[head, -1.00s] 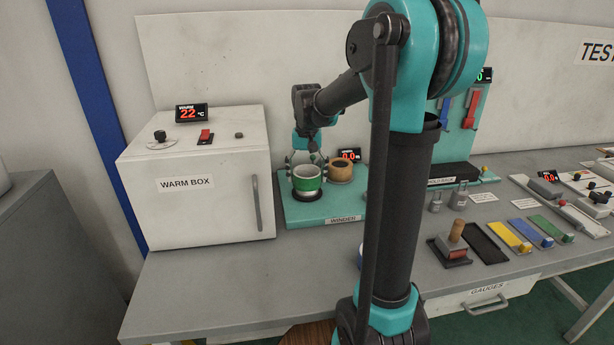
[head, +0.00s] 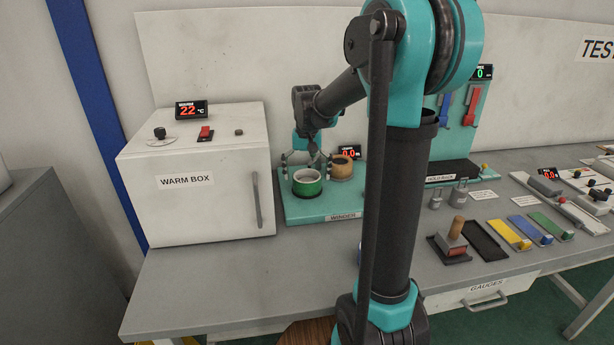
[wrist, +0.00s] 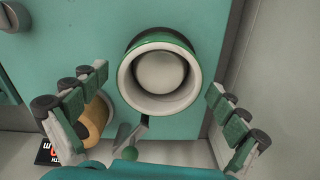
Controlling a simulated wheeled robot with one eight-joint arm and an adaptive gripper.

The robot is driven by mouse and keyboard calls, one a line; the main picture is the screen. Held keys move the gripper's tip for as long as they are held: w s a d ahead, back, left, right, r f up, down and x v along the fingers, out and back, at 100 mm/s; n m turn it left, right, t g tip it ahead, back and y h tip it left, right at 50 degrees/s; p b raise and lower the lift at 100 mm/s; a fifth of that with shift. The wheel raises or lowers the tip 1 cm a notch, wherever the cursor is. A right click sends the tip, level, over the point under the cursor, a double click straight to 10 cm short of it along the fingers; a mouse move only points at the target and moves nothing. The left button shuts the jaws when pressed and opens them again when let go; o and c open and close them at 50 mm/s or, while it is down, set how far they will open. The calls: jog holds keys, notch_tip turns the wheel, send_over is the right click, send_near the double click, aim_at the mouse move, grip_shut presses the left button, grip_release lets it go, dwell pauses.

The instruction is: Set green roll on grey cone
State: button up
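The green roll (head: 307,187) sits low on the left spindle of the teal winder (head: 298,213), beside the warm box. In the wrist view the green roll (wrist: 160,72) is a white ring with a green outer edge, around a pale round top that fills much of its middle. The cone itself is mostly hidden inside the roll. My gripper (head: 308,160) is just above the roll. In the wrist view my gripper (wrist: 154,108) has its fingers spread wide on either side, clear of the roll and empty.
A tan roll (head: 341,168) stands on the winder right behind the green one; it also shows in the wrist view (wrist: 94,118) close to the left finger. The warm box (head: 195,185) stands left. Bench room lies in front (head: 240,275).

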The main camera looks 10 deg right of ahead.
notch_tip(320, 180, up, 13)
dwell(0.8)
jog(key=shift+r, duration=0.1)
